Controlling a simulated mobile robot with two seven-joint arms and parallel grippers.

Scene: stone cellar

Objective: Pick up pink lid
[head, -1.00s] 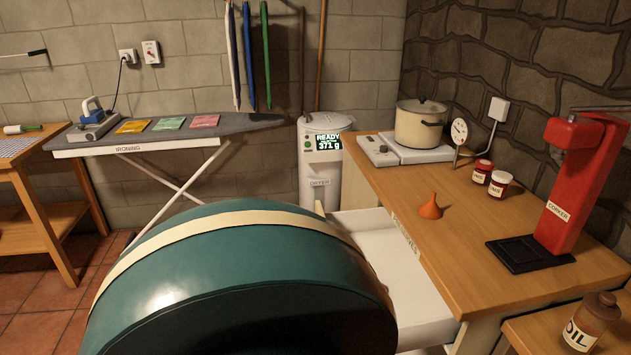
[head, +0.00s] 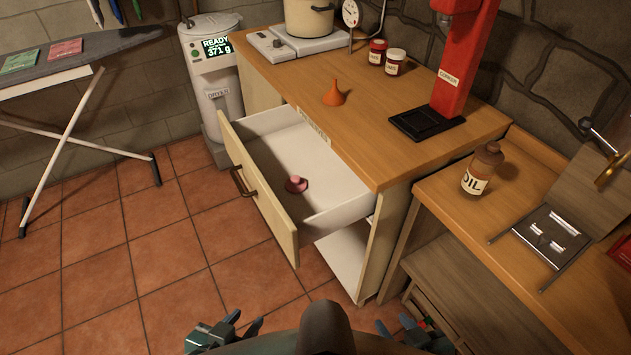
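A small pink lid (head: 296,184) with a raised knob lies on the floor of the open white drawer (head: 330,190), towards the drawer's front panel. My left gripper (head: 246,322) is at the bottom edge of the head view, left of centre, with its fingers apart and nothing between them. My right gripper (head: 393,324) is at the bottom edge, right of centre, also with its fingers spread and empty. Both are well short of the drawer and the lid. Part of each gripper is cut off by the picture's edge or hidden by my body.
The drawer's front panel (head: 256,190) with its handle juts out over the tiled floor (head: 160,260), which is clear. The wooden worktop (head: 370,130) overhangs the drawer's back and holds an orange funnel (head: 335,94). An oil bottle (head: 482,168) stands on the right bench.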

